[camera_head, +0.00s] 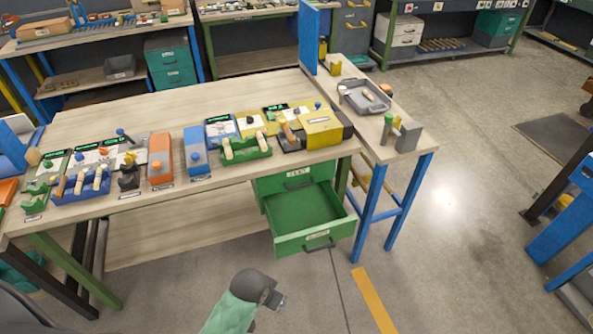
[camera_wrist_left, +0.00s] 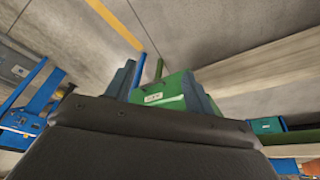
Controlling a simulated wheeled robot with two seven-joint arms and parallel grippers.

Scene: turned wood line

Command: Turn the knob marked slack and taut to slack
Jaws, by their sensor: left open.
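Several small machines and panels with knobs stand along the long wooden workbench (camera_head: 130,98). An orange unit (camera_head: 160,158) and a blue unit (camera_head: 196,152) stand near its front edge. The labels are too small to read, so I cannot tell which knob is marked slack and taut, or its setting. My left gripper (camera_head: 277,298) is low in front of the bench, below the drawer and apart from every knob. In the left wrist view my left gripper (camera_wrist_left: 162,88) has its fingers apart with nothing held. My right gripper is not in view.
A green drawer (camera_head: 318,238) stands pulled out below the bench's right end; its green front also shows in the left wrist view (camera_wrist_left: 160,97). A side table (camera_head: 405,135) with blue legs holds a grey tray (camera_head: 362,97). Floor to the right is mostly clear.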

